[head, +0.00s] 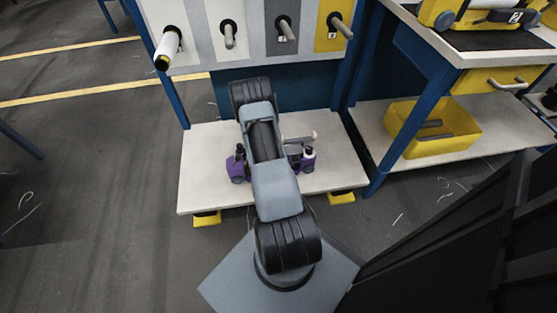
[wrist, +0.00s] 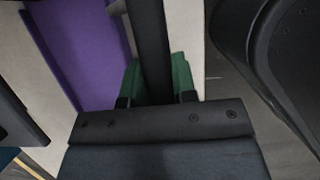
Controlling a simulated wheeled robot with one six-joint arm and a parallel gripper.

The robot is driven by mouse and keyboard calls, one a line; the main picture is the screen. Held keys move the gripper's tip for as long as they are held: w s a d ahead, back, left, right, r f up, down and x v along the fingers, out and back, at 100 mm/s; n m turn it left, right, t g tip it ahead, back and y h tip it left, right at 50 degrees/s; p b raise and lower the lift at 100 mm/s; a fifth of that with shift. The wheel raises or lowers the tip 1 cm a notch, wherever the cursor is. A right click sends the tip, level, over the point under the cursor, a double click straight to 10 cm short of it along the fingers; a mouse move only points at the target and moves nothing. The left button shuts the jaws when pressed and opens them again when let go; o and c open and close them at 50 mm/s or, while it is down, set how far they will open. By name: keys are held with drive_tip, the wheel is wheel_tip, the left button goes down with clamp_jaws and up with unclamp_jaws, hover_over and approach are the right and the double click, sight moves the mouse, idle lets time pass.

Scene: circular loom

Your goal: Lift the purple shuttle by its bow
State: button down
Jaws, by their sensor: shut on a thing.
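The purple shuttle (head: 236,169) is at the low white shelf in the head view, with its ends showing on both sides of my arm and its middle hidden. Its purple body fills the upper left of the wrist view (wrist: 80,50). A dark bar, which looks like its bow (wrist: 152,45), runs down the wrist view between green pads. My gripper (wrist: 157,88) is shut on this bar. My arm hides the gripper in the head view. I cannot tell whether the shuttle touches the shelf.
The white shelf (head: 205,190) stands on yellow feet. Above it, a panel (head: 270,57) carries several pegs, one holding a white spool (head: 169,45). At right, a blue-framed bench (head: 400,125) holds a yellow bin (head: 432,142). The floor at left is mostly open.

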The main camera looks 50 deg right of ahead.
drive_tip(key=shift+r+p, duration=0.45)
drive_tip(key=shift+r, duration=0.35)
drive_tip(key=shift+r+p, duration=1.05)
drive_tip(key=shift+r, duration=0.45)
drive_tip(key=shift+r+p, duration=0.75)
drive_tip(key=shift+r, duration=0.3)
